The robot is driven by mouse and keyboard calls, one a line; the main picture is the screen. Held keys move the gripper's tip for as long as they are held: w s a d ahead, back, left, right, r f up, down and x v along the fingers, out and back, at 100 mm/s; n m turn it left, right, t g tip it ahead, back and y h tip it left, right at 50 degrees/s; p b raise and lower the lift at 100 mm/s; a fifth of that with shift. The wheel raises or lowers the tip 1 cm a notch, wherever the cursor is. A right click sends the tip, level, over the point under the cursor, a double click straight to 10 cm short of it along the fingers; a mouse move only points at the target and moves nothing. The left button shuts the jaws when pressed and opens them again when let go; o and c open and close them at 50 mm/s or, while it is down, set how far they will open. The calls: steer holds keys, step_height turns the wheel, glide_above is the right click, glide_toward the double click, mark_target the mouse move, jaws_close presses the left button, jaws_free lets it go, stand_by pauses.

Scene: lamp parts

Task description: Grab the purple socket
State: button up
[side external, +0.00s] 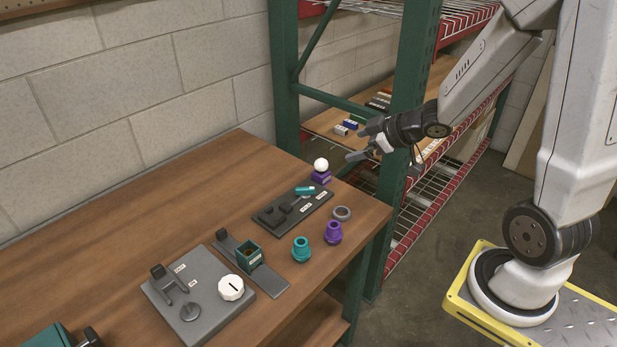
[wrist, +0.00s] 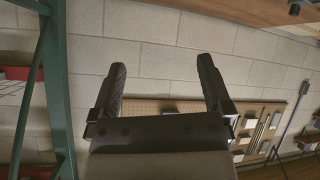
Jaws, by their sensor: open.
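The purple socket (side external: 333,232) stands upright on the wooden table (side external: 120,212) near its right edge. A teal socket (side external: 301,249) of similar shape stands to its left. My gripper (side external: 356,146) is above and beyond the table's right corner, well apart from the purple socket, with its fingers pointing left. In the wrist view my gripper (wrist: 162,80) is open, with nothing between the fingers. The purple socket does not show in the wrist view.
A grey ring (side external: 342,213) lies just behind the purple socket. A dark tray (side external: 292,213) with a teal-topped part and a purple block with a white ball (side external: 321,165) stand farther back. A grey switch board (side external: 198,294) is at front left. A green shelf post (side external: 413,60) rises beside my gripper.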

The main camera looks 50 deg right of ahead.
mark_target(340, 234)
steer(key=s+a+n+y, duration=0.3)
steer(key=s+y, duration=0.2)
steer(key=y, duration=0.2)
steer(key=shift+h, duration=0.3)
step_height(340, 234, down, 21)
steer(key=shift+w+d+r, duration=0.1)
steer(key=shift+w, duration=0.05)
steer(key=shift+x, duration=1.3)
steer(key=shift+x, duration=2.6)
steer(key=c, duration=1.3)
